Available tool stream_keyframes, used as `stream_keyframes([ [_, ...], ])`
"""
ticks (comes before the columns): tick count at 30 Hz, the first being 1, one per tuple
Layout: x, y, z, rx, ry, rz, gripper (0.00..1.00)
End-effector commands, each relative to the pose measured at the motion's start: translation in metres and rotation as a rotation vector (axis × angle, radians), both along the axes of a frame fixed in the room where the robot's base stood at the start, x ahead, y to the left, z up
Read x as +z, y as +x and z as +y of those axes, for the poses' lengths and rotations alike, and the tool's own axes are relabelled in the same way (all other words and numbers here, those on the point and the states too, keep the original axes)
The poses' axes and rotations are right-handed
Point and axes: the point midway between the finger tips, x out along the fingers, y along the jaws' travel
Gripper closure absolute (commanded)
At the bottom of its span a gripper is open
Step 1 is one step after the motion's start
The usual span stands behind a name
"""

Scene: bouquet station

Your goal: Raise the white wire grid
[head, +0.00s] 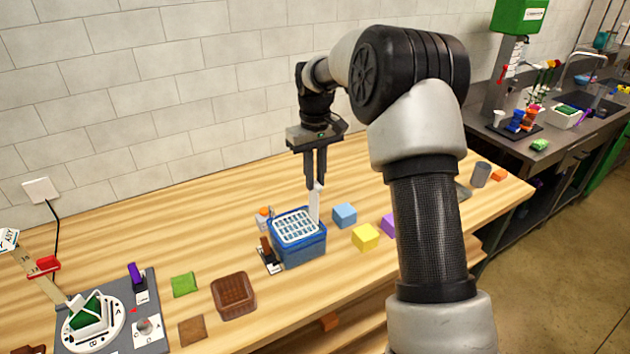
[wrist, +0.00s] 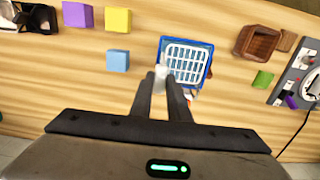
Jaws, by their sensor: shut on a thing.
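The white wire grid (head: 296,226) lies level at the top of a blue box (head: 303,250), within its rim. A white upright handle (head: 314,207) stands at the grid's right edge. My gripper (head: 317,184) points down above that edge, shut on the top of the handle. In the wrist view the grid (wrist: 187,63) shows inside the blue box (wrist: 208,72), and my gripper (wrist: 160,80) has the white handle between its fingertips. I cannot tell whether the grid rests on anything inside the box.
A blue block (head: 344,215) and a yellow block (head: 365,237) stand right of the box, with a purple block (head: 389,226) beyond. A small dark stand (head: 269,256) is close on the left. A brown tray (head: 233,294) and green square (head: 185,285) lie further left.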

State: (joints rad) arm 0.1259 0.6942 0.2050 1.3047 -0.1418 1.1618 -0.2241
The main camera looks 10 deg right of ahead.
Motion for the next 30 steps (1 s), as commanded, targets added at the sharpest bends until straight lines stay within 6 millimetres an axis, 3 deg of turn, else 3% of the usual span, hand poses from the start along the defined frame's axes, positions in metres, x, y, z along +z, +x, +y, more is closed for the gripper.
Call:
stream_keyframes([
  [7, 0.007, 0.003, 0.0, 0.0, 0.0, -0.012, 1.0],
  [8, 0.007, 0.003, 0.0, 0.0, 0.0, -0.013, 0.79],
  [11, 0.007, 0.003, 0.0, 0.0, 0.0, -0.012, 0.66],
  [22, 0.009, 0.002, 0.0, 0.0, 0.0, -0.009, 0.66],
  [26, 0.028, 0.002, 0.0, 0.0, -0.001, -0.011, 0.66],
  [30, 0.06, 0.003, 0.0, 0.0, -0.001, -0.013, 0.66],
])
